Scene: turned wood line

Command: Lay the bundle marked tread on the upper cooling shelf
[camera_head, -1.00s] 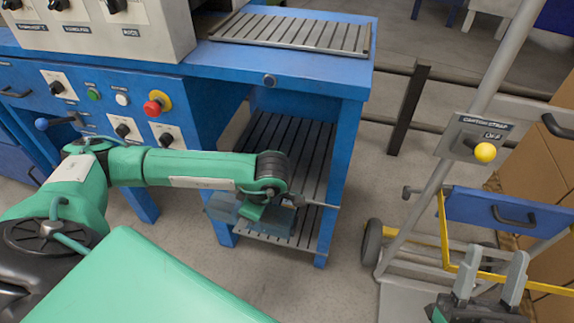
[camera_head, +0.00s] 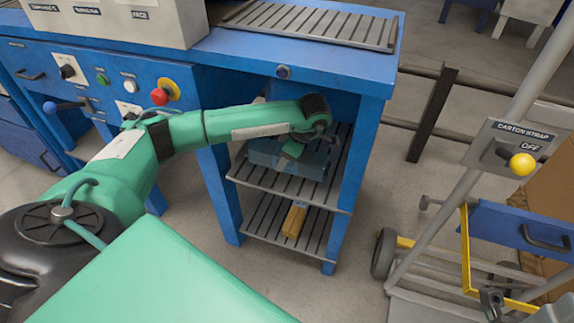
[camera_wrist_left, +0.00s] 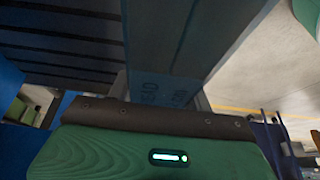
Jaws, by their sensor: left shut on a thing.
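The bundle marked tread is a long, see-through blue-wrapped block (camera_head: 262,153). Its printed marking (camera_wrist_left: 160,92) shows partly in the left wrist view. My left gripper (camera_head: 294,158) is shut on it, inside the blue stand. The bundle is over the slatted upper shelf (camera_head: 262,181); I cannot tell if it touches the slats. Dark slats (camera_wrist_left: 60,45) show to the left of the bundle in the left wrist view. My right gripper (camera_head: 520,305) is only partly in view at the bottom right, its fingertips apart.
A wooden block (camera_head: 295,220) lies on the lower slatted shelf (camera_head: 320,232). The blue bench top (camera_head: 345,62) overhangs the shelves. A blue post (camera_head: 355,170) bounds the stand on the right. A cart with a carton strap control (camera_head: 510,140) stands farther right.

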